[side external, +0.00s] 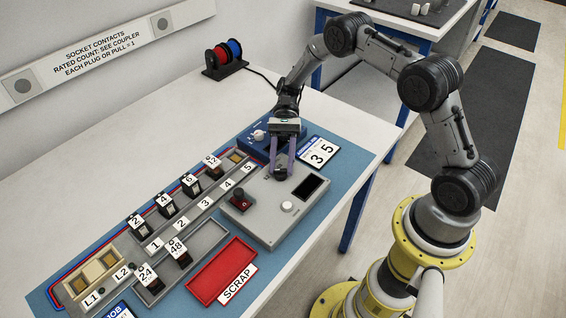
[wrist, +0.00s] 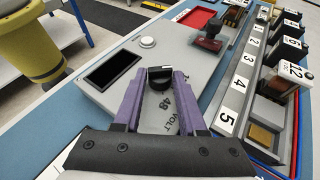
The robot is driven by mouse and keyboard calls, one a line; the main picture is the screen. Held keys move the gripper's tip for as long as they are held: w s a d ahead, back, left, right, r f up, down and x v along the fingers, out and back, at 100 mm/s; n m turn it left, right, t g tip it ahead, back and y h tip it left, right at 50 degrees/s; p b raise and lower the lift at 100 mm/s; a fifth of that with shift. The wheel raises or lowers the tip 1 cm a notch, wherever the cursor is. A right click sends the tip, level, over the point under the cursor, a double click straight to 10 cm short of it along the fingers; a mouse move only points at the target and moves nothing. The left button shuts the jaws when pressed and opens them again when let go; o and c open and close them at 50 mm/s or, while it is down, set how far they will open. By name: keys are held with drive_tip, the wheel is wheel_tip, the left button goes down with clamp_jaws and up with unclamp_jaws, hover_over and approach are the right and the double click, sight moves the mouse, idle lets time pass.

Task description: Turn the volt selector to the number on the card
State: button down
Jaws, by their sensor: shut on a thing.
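The volt selector is a black knob (wrist: 160,77) with a white mark, on the grey tester box (side external: 262,218). In the wrist view, "48" and "VOLT" are printed on the panel close to it. My gripper (side external: 281,168) comes down over the knob, and its purple fingers (wrist: 158,85) are shut on the knob's two sides. Other dial numbers are hidden or unreadable. A white card (side external: 318,152) with a blue header reads "3 5" beside the tester. Another blue-edged card marked "JOB" (side external: 117,310) is cut off at the bottom edge.
A red scrap tray (side external: 222,270) lies in front. A grey rack (side external: 205,205) holds several numbered parts. A blue box (side external: 258,134) stands behind my gripper.

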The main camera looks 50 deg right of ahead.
drive_tip(key=shift+w+a+r+g, duration=0.1)
drive_tip(key=shift+w+a+g, duration=0.05)
drive_tip(key=shift+g, duration=0.15)
drive_tip(key=c, duration=0.5)
unclamp_jaws()
drive_tip(key=v, duration=1.2)
drive_tip(key=shift+r, duration=0.15)
